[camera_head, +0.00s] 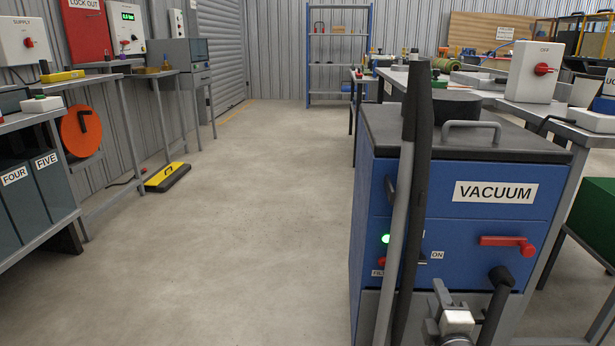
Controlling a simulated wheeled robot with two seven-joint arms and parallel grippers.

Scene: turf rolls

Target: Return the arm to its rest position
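My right gripper (438,312) shows at the bottom edge, right of centre, in front of the lower part of the blue vacuum unit (475,235). My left gripper is not in view.
A grey and black wand (418,150) stands upright before the vacuum unit. A red handle (507,242) and black hose are on its front. Benches line both sides. A yellow-and-black block (167,177) lies on the floor at left. The middle floor is clear.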

